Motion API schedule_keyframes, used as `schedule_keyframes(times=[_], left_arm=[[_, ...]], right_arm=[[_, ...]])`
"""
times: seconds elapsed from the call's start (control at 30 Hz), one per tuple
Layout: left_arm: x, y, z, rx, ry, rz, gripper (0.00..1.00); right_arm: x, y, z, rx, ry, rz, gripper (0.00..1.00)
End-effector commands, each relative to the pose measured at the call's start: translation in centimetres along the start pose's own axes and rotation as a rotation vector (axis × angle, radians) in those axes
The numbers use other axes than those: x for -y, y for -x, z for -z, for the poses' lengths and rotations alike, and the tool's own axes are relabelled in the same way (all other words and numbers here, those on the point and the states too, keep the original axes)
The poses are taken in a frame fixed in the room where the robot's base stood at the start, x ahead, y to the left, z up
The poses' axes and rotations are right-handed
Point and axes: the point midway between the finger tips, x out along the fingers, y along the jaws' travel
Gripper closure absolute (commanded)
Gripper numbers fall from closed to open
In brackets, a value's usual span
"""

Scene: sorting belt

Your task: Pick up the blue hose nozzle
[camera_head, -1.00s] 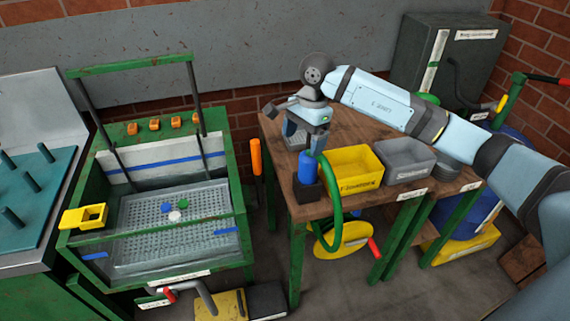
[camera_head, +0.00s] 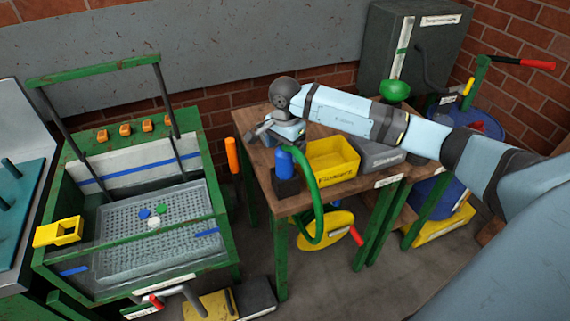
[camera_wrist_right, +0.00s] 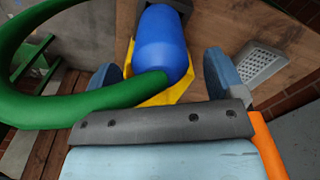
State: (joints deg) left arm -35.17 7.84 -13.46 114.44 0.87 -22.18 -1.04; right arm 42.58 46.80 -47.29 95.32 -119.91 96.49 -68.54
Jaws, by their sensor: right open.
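The blue hose nozzle (camera_head: 284,164) stands upright in a dark block at the front left corner of the wooden table (camera_head: 262,128). A green hose (camera_head: 315,205) runs from it and loops down past the table edge. My right gripper (camera_head: 268,132) is above and just behind the nozzle. In the right wrist view the nozzle (camera_wrist_right: 160,45) lies ahead between the two open fingers (camera_wrist_right: 160,75), with the green hose (camera_wrist_right: 60,108) crossing the left finger's side. The fingers appear apart from the nozzle. My left gripper is not in view.
A yellow bin (camera_head: 333,160) and a grey bin (camera_head: 375,158) stand right of the nozzle, partly under my right arm. A green-framed wash tank (camera_head: 205,262) stands to the left, with a gap between it and the table. A yellow hose reel (camera_head: 326,231) is below the table.

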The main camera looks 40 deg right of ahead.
Motion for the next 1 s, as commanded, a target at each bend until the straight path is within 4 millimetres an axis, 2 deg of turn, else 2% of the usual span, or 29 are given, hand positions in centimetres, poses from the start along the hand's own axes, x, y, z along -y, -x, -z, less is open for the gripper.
schedule_keyframes(times=[0.2, 0.43, 0.47, 0.7, 1.0], left_arm=[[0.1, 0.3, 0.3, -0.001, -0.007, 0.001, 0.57], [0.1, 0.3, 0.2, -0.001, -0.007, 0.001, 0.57], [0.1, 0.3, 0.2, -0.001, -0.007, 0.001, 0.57], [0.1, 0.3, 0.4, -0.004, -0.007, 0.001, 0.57], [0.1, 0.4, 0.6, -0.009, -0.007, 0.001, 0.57]], right_arm=[[0.0, -3.2, 0.0, 0.001, 0.0, -0.003, 0.12], [0.0, -3.6, 0.0, 0.0, 0.001, -0.001, 0.12], [0.0, -3.5, 0.0, 0.0, 0.001, -0.001, 0.16], [0.0, -3.5, 0.0, 0.0, 0.001, -0.001, 0.69], [0.0, -3.3, 0.1, 0.0, 0.001, 0.0, 0.69]])
